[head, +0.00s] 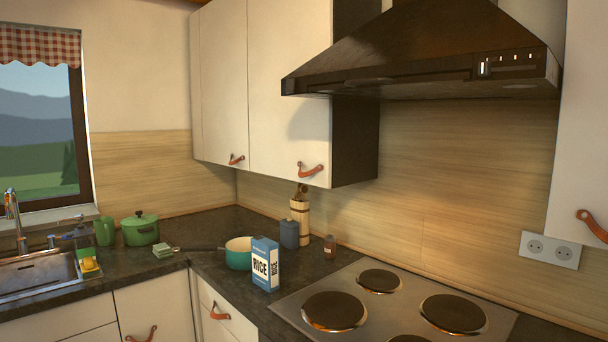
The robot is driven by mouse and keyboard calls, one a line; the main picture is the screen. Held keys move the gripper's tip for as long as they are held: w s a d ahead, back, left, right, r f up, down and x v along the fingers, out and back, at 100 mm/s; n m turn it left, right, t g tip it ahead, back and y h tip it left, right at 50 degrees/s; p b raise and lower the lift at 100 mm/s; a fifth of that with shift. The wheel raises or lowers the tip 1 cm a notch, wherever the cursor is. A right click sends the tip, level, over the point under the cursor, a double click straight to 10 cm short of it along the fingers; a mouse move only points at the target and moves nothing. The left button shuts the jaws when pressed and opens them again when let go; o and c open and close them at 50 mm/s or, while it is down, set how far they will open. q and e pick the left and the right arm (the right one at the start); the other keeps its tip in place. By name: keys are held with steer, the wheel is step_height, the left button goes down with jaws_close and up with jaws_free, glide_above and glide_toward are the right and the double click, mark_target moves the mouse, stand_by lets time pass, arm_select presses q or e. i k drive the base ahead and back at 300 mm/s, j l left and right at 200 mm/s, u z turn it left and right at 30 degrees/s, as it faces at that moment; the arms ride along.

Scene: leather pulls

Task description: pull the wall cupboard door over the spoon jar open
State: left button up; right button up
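The spoon jar (300,219) is a tall pale wooden holder with dark spoon ends at its top. It stands on the dark counter against the back wall. Over it hangs the cream wall cupboard door (287,85), which is shut. Its orange-brown leather pull (311,170) sits near the door's lower right corner. To its left is another shut wall cupboard door (222,75) with a similar leather pull (236,160). Neither of my grippers shows in the head view.
A dark range hood (430,55) juts out right of the cupboard, above the hob (385,305). A green pot (140,231) and sink (38,272) are left.

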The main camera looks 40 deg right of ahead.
mark_target(291, 138)
steer(key=i+l+z, duration=0.15)
steer(key=i+z, duration=0.5)
steer(key=z, duration=0.25)
steer(key=i+j+z, duration=0.1)
steer(key=i+z, duration=0.35)
steer(key=i+l, duration=0.1)
steer(key=i+u, duration=0.05)
steer(key=i, duration=0.05)
